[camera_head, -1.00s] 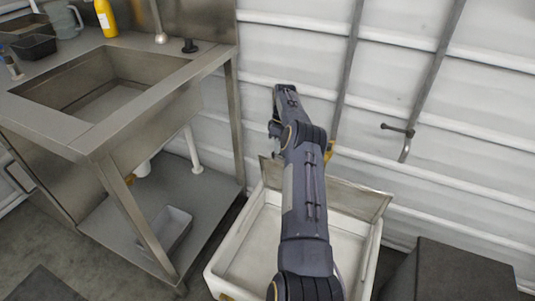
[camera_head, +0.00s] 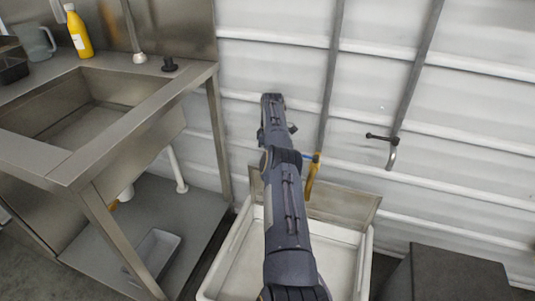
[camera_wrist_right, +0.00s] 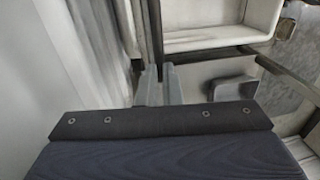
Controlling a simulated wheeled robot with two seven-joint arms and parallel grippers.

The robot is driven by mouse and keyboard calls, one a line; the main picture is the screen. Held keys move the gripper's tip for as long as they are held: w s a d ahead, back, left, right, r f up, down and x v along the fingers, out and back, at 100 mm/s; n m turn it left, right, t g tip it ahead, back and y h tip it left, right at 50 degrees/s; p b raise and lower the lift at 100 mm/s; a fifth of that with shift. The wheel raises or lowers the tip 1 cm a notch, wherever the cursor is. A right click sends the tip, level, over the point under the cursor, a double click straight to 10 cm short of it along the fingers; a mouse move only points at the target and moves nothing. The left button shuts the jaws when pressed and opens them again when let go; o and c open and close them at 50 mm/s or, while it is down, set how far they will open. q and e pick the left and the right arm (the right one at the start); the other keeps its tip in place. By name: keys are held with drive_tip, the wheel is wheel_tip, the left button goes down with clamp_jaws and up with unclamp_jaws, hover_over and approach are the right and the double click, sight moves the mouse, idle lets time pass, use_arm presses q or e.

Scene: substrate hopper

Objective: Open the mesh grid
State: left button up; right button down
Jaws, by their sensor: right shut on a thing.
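The white hopper (camera_head: 232,258) stands open against the wall in the head view; it also shows at the top of the wrist view (camera_wrist_right: 215,40). A flat grey-beige panel (camera_head: 343,207), which I take for the mesh grid, stands raised along its back edge; no mesh pattern shows. My right arm reaches over the hopper and hides part of it. The head view does not show my right fingertips clearly. In the wrist view my right gripper (camera_wrist_right: 159,84) is shut on the thin edge of the grid (camera_wrist_right: 155,35), seen nearly edge-on. My left gripper is out of view.
A steel sink bench (camera_head: 100,160) stands at the left, with a yellow bottle (camera_head: 79,32) and a jug (camera_head: 36,42) on it. A dark box (camera_head: 455,275) is at the right. The ribbed white wall (camera_head: 470,130) is close behind the hopper.

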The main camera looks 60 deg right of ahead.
drive_tip(key=c, duration=1.5)
unclamp_jaws()
drive_tip(key=f, duration=0.3)
drive_tip(key=shift+s+a, duration=0.15)
drive_tip(key=shift+s, duration=0.2)
drive_tip(key=shift+r, duration=0.6)
wheel_tip(320, 180, up, 4)
drive_tip(key=shift+r+p, duration=0.1)
drive_tip(key=shift+p, duration=0.65)
drive_tip(key=s+a+r, duration=0.2)
drive_tip(key=a+r, duration=0.1)
drive_tip(key=a, duration=0.1)
drive_tip(key=s+a+r+p, duration=0.1)
drive_tip(key=s+a+r, duration=0.1)
drive_tip(key=a+r, duration=0.1)
drive_tip(key=s+a+r, duration=0.3)
drive_tip(key=a+r, duration=0.1)
drive_tip(key=shift+a, duration=0.3)
